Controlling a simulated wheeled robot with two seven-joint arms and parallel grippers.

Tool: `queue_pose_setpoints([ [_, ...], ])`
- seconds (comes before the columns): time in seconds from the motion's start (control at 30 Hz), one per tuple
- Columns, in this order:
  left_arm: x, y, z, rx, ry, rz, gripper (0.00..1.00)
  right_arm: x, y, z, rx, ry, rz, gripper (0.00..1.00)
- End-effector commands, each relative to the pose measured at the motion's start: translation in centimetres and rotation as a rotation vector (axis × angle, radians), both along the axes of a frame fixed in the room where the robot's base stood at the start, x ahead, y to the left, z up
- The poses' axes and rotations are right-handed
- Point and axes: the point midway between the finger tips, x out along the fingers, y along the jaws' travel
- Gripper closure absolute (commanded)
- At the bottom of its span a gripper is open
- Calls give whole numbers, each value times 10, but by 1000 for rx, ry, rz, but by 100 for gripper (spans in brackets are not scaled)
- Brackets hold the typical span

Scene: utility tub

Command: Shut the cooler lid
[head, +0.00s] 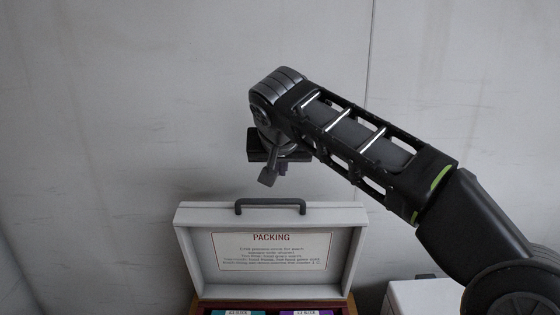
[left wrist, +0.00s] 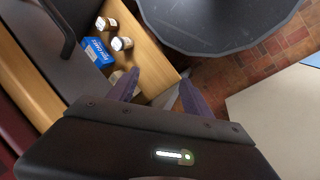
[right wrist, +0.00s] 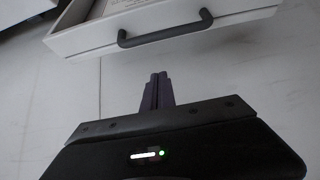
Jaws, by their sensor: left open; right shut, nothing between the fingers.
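The cooler lid (head: 200,262) stands open and upright in the head view, with a dark handle (head: 269,202) on its top edge and a PACKING label (head: 272,252) on its inner face. My right gripper (head: 268,177) is above the lid's top edge, near the handle and apart from it in the picture. In the right wrist view, the right gripper (right wrist: 158,80) is shut and empty, with the lid (right wrist: 225,22) and its handle (right wrist: 165,38) beyond the fingertips. My left gripper (left wrist: 158,82) shows in the left wrist view, open and empty; it is outside the head view.
Teal and purple packs (head: 305,312) show at the bottom of the head view, in the cooler below the lid. A white box (head: 425,295) stands at right. The left wrist view shows a wooden surface with small jars (left wrist: 122,44), a blue box (left wrist: 98,54) and a dark round tub (left wrist: 215,42).

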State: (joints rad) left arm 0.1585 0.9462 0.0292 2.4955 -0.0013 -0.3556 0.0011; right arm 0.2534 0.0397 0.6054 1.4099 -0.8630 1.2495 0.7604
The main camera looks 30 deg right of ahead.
Motion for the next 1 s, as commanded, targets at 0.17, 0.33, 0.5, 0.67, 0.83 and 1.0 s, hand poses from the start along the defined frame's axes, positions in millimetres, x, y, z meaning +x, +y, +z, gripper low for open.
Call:
queue_pose_setpoints([
  [0.17, 0, 0, 4, 0, 0, 0, 42, 23, -12, -27, -1, 4, -1, 100],
  [0.33, 0, 0, 3, 0, 0, 0, 42, 13, -8, -42, -5, -2, -1, 100],
  [0.5, 0, 0, 3, 0, 0, 0, 42, -1, 0, -48, -2, -1, 0, 100],
  [0.67, 0, 0, 3, 0, 0, 0, 42, -4, 2, -51, -2, 0, 0, 100],
  [0.83, 0, 0, 3, 0, 0, 0, 42, -4, 2, -51, 0, -1, 0, 100],
  [1.0, 0, 0, 1, 0, 0, 0, 42, -4, 2, -51, -1, -3, 0, 100],
])
